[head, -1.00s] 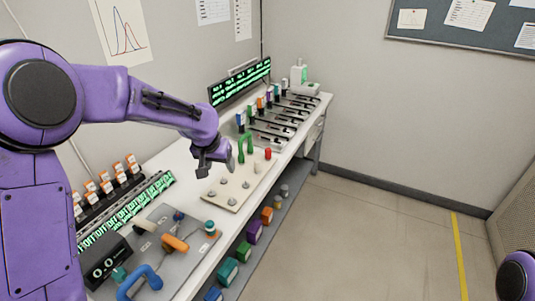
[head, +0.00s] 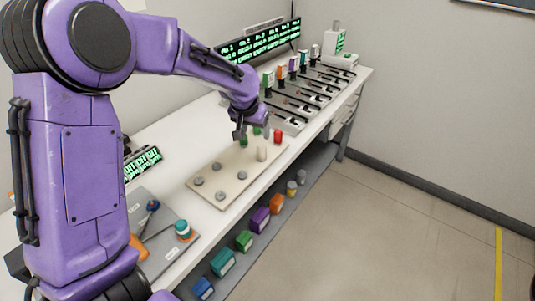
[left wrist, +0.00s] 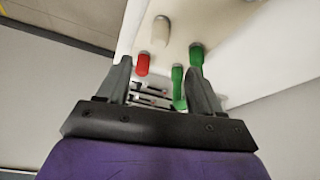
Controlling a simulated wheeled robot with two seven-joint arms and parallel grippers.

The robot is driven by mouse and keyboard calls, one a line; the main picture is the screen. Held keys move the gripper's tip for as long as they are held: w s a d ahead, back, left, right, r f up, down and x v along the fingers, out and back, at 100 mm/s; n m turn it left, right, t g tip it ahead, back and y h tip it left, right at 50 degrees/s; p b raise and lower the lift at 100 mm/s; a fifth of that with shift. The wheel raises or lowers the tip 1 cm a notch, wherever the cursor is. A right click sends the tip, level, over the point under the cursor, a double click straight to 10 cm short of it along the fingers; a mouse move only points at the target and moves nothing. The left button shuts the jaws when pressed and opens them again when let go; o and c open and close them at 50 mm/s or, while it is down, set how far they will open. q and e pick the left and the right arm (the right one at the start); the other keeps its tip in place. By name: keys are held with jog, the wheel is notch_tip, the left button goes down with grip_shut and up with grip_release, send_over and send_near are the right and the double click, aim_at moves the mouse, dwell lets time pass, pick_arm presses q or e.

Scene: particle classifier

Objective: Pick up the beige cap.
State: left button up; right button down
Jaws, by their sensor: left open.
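The beige cap (head: 262,153) stands upright on a beige board (head: 224,205) on the white bench, just below my left gripper in the head view. It also shows at the top of the left wrist view (left wrist: 161,31), beyond the fingertips. My left gripper (head: 253,132) is open, fingers pointing down, over the board's far end. In the left wrist view (left wrist: 159,66) nothing is between its fingertips. A red cap (head: 278,136) stands beside the beige one. Green parts (left wrist: 179,88) lie close to one finger in the left wrist view; the gripper partly hides them in the head view.
Several grey knobs (head: 221,195) stand on the board's near half. A row of slider devices (head: 313,90) and a green-text display (head: 262,42) stand behind. Coloured boxes (head: 222,262) sit on the lower shelf (head: 285,212). The floor at right is free.

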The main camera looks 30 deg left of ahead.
pick_arm(q)
send_over(260, 147)
jog(key=s, duration=0.2)
jog(key=f, duration=0.5)
jog(key=shift+w+d, duration=0.2)
jog(key=shift+w, duration=0.05)
jog(key=p+x, duration=0.1)
jog(key=x, duration=0.5)
jog(key=shift+s+f, duration=0.15)
jog(key=shift+s, duration=0.1)
jog(key=c, duration=1.1)
